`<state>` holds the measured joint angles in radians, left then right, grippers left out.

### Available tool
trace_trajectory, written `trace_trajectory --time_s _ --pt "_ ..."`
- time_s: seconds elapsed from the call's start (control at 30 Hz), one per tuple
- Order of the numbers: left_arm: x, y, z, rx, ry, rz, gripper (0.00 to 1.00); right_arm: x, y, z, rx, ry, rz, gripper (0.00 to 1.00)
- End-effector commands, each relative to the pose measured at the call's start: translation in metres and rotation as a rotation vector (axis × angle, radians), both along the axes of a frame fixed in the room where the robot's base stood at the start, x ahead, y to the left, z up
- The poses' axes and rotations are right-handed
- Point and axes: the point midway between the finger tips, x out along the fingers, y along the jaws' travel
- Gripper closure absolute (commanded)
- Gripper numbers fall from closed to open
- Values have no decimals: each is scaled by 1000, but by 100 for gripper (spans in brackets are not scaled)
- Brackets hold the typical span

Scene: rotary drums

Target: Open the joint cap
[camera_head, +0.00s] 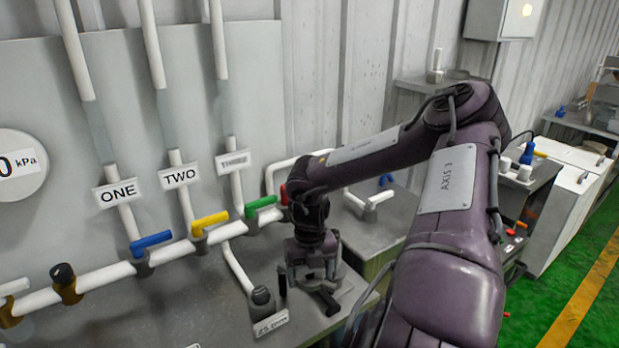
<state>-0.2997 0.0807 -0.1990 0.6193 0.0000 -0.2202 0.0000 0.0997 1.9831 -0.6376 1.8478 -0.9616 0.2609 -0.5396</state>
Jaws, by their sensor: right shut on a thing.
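A dark grey capped pipe end (262,297) stands on the grey bench at the end of a white branch pipe, behind a "25 mm" label (271,323). It looks like a joint cap, but its details are too small to be sure. My right gripper (309,291) points down just to the right of it, low over the bench. My left gripper is not in view.
A white pipe runs along the bench with blue (151,241), yellow (209,220) and green (261,204) valve handles. A red handle (284,193) is partly behind my arm. A black-topped brass fitting (65,283) stands at left. A gauge (18,165) is on the wall panel.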

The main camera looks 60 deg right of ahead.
Motion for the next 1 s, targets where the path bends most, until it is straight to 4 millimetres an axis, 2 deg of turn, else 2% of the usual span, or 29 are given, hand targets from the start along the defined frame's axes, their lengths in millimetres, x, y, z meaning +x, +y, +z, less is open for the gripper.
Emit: trace_trajectory --time_s 0.23,0.27,0.33,0.67,1.0 --pt "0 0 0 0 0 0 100 3 -1 2 -3 -9 0 67" --pt "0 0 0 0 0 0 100 3 -1 2 -3 -9 0 25" --pt "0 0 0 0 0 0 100 3 -1 2 -2 -8 0 17" --pt "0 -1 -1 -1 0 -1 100 2 -1 5 -2 -5 -1 17" --pt "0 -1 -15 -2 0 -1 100 2 -1 57 -6 -8 -1 17"
